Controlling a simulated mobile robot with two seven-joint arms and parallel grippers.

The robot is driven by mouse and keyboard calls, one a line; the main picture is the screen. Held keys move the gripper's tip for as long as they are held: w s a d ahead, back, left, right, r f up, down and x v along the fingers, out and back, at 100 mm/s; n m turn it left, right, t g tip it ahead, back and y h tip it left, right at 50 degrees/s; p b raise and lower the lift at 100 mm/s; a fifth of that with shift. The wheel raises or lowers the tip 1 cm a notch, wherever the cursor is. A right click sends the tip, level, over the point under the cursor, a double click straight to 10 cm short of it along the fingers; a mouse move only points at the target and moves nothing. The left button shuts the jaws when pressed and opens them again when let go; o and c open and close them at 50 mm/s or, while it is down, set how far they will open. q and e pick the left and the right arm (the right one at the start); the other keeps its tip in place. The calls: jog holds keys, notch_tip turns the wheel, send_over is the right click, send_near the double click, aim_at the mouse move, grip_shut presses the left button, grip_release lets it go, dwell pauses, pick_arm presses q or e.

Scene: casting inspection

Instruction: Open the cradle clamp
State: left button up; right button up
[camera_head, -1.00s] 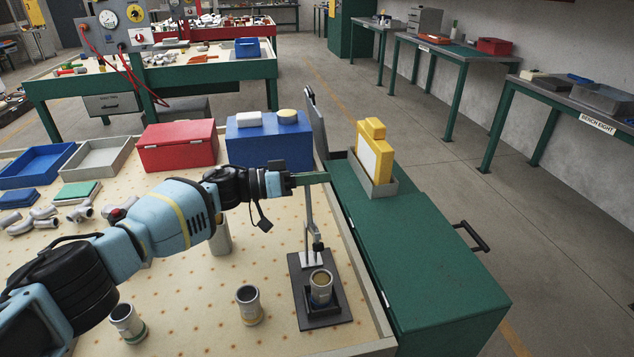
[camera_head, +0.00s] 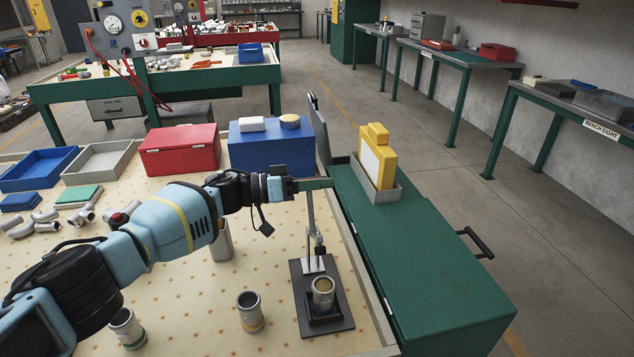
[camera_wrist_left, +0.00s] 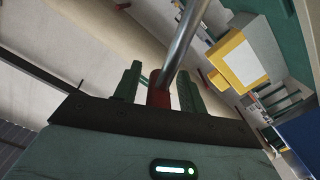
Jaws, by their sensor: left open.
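The cradle clamp stands on a dark base plate (camera_head: 337,324) at the table's right edge. A metal cylinder casting (camera_head: 323,296) sits upright in its cradle. The clamp's steel lever (camera_head: 311,222) rises steeply behind the casting; its top is hidden by my gripper. My left gripper (camera_head: 316,184) is at the lever's upper end. In the left wrist view its two green fingers (camera_wrist_left: 160,90) are apart, with the red grip (camera_wrist_left: 158,91) and steel rod (camera_wrist_left: 184,42) of the lever between them. I cannot tell whether either finger touches it. My right gripper is not in view.
Two loose cylinders (camera_head: 250,311) (camera_head: 127,328) stand on the table. A blue box (camera_head: 270,150), a red box (camera_head: 180,150) and trays (camera_head: 95,161) are at the back. A green cabinet (camera_head: 420,260) carrying a yellow object (camera_head: 378,160) adjoins on the right.

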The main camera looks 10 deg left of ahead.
pick_arm(q)
jog(key=v, duration=0.8)
jog(key=shift+p, duration=0.3)
jog(key=shift+d, duration=0.1)
